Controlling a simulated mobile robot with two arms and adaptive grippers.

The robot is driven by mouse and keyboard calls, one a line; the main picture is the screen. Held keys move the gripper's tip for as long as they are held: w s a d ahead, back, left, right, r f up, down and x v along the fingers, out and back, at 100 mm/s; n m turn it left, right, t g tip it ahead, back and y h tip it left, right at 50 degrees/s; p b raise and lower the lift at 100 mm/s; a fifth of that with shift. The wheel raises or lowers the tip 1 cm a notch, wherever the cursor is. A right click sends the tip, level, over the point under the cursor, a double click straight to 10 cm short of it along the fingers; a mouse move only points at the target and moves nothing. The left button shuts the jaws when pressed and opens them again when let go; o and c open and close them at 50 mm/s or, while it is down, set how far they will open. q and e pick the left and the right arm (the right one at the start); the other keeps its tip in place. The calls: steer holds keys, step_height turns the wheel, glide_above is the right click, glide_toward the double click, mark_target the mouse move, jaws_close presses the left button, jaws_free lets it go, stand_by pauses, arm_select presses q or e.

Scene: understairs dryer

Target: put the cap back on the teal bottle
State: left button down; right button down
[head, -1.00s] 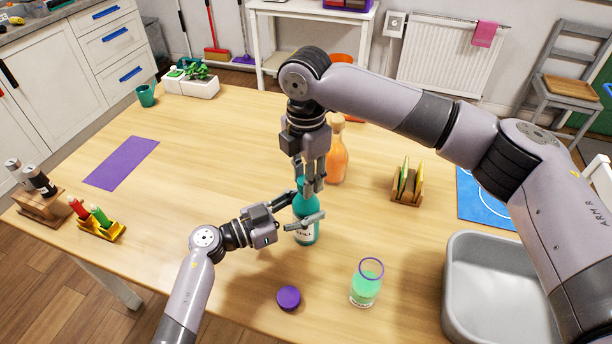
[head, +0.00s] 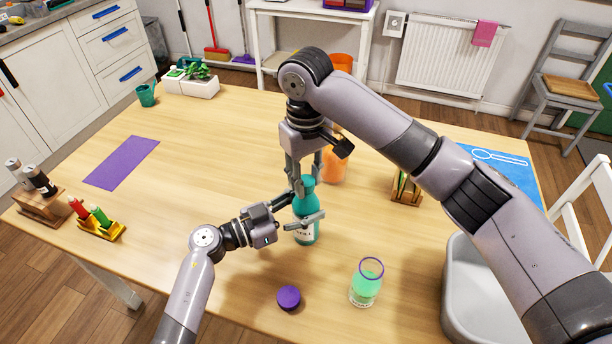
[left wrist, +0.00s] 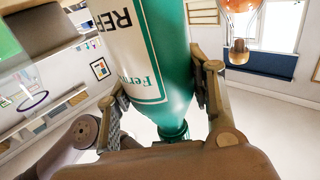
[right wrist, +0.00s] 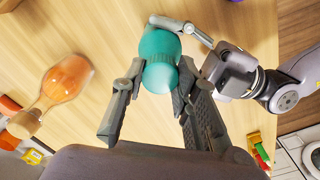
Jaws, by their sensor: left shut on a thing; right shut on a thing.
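The teal bottle (head: 305,229) stands upright on the table, with a white label on its front. My left gripper (head: 305,221) is shut on its body; the bottle also fills much of the left wrist view (left wrist: 150,50). A teal cap (head: 306,182) is at the top of the bottle, in line with it. My right gripper (right wrist: 153,82) comes down from above and is shut on the cap, its fingers on either side of it in the right wrist view (right wrist: 159,78). I cannot tell how firmly the cap is seated.
A purple round lid (head: 289,297) and a glass of green liquid (head: 365,285) are in front. An orange bottle (head: 335,168) stands close behind my right gripper. A wooden holder (head: 405,190) and grey basin (head: 462,285) are at right.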

steer(key=c, duration=1.2)
jaws_free()
step_height(320, 180, up, 12)
arm_select(q)
steer(key=c, duration=0.7)
jaws_free()
